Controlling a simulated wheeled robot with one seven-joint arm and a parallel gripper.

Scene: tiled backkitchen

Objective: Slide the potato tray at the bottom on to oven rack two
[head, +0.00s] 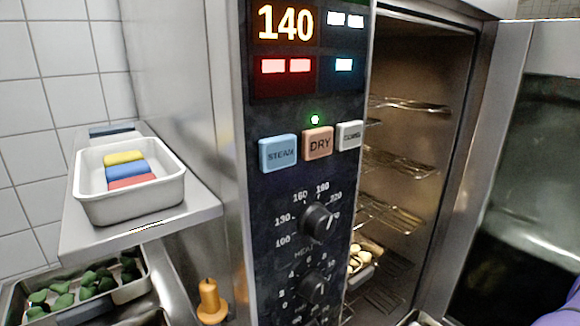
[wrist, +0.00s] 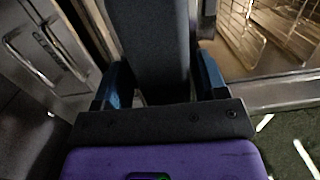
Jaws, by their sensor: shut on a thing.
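Pale potato pieces (head: 358,259) sit on a tray (head: 362,276) at the lower part of the oven opening in the head view. The control panel hides most of this tray. In the wrist view, my gripper (wrist: 163,78) is shut on a dark grey bar (wrist: 152,45) that runs away from it between the blue fingers. I cannot tell what the bar belongs to. The gripper's jaws are out of the head view; a purple part of my arm shows at the lower right corner. Wire oven racks (head: 400,160) lie at several levels inside the oven.
The oven door (head: 530,160) stands open at the right. The control panel (head: 305,180) reads 140. A steel shelf (head: 190,222) on the left bears a white tub (head: 130,205) with coloured blocks. Below it is a tray of green vegetables (head: 125,294).

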